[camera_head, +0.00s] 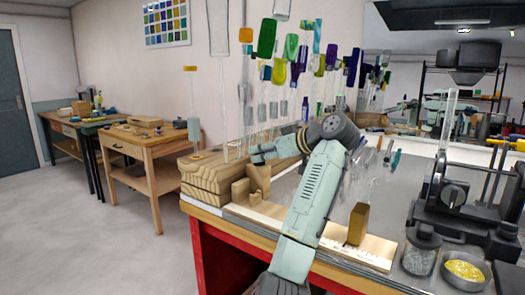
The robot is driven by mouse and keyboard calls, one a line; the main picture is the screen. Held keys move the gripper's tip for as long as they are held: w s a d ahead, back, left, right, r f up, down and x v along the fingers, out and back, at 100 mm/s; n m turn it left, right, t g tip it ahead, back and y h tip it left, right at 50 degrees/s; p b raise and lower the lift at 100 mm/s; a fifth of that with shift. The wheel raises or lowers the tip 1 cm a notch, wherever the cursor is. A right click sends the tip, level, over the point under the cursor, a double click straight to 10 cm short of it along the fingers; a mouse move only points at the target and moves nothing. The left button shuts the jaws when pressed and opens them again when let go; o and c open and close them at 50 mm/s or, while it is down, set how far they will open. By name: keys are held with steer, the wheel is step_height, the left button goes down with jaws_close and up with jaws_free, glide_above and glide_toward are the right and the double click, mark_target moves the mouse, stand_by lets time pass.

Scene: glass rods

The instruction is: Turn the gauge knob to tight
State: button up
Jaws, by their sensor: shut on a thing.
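The black machine (462,222) on the right of the bench bears a round dark knob (453,195) with a pale mark on its face. I cannot tell whether this is the gauge knob, nor read its setting. A pale wooden strip with dark markings (372,251) lies on the bench front, with an upright brass-coloured block (356,223) on it. My arm rises across the bench, bends at a dark-ringed joint and reaches left above a small wooden stand (253,184). My gripper's fingers do not show, and what they hold is hidden.
A glass jar (421,248) and a dish of yellow bits (465,270) stand at the bench's right front. Stacked wooden boards (211,177) fill its left end. Clear glass rods and coloured glass pieces (267,38) stand or hang behind my arm. Floor at left is clear.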

steer(key=shift+w+d+n+g+y, duration=0.15)
steer(key=shift+n+g+y, duration=0.15)
steer(key=shift+n+g, duration=0.2)
steer(key=o, duration=0.8)
steer(key=shift+o, duration=0.2)
steer(key=v, duration=1.2)
steer(key=shift+d+g, duration=0.15)
steer(key=shift+g, duration=0.15)
